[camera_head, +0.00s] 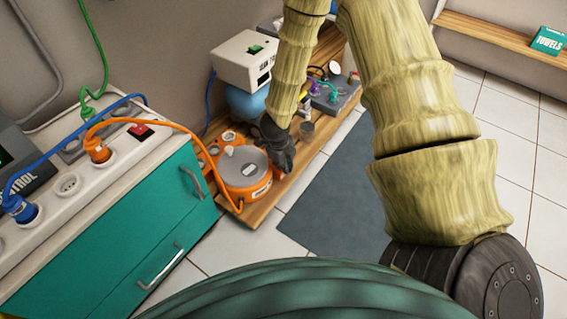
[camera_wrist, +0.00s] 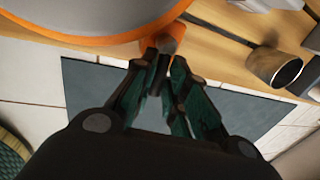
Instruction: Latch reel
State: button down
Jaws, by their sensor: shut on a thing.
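The reel is an orange round housing with a grey lid (camera_head: 243,167), sitting on a low wooden platform. Its orange rim (camera_wrist: 75,40) and grey top fill the upper left of the wrist view. An orange cable (camera_head: 180,128) runs from it to an orange plug (camera_head: 98,150) in the teal cabinet's top panel. My gripper (camera_wrist: 165,60) is at the reel's side, its fingers closed around a small orange knob or latch (camera_wrist: 167,44) that sticks out from the rim. In the head view my gripper (camera_head: 282,155) hides that part of the reel.
A metal cup (camera_wrist: 273,68) stands on the wooden platform (camera_head: 262,208) beside my gripper. A grey box with coloured fittings (camera_head: 338,95) and a white unit (camera_head: 243,60) are farther back. The teal cabinet (camera_head: 130,220) is at left. A dark mat (camera_head: 335,200) lies on the tiled floor.

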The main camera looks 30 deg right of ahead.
jog(key=shift+w+d+r+n+p, duration=0.1)
jog(key=shift+d+n+p, duration=0.25)
jog(key=shift+p, duration=0.2)
jog(key=shift+w+d+r+n+t+p, duration=0.1)
jog(key=shift+n+t+p, duration=0.05)
jog(key=shift+n+p, duration=0.45)
jog(key=shift+d+r+n+t+p, duration=0.15)
jog(key=shift+n+p, duration=0.2)
jog(key=shift+p, duration=0.3)
jog(key=shift+w+d+f+n+t+y+p, duration=0.15)
jog(key=shift+w+n+y+p, duration=0.35)
jog(key=shift+n+p, duration=1.9)
jog(key=shift+w+d+f+n+t+y+p, duration=0.15)
jog(key=shift+w+n+y+p, duration=0.4)
jog(key=shift+n+p, duration=1.8)
jog(key=shift+w+d+n+t+y+p, duration=0.1)
jog(key=shift+w+d+n+y+p, duration=0.4)
jog(key=shift+n+p, duration=1.85)
jog(key=shift+w+a+n+b, duration=0.15)
jog(key=shift+a+n+b, duration=0.2)
jog(key=shift+n, duration=0.15)
jog(key=c, duration=1.5)
grip_release()
jog(key=shift+f, duration=0.1)
jog(key=shift+o, duration=0.2)
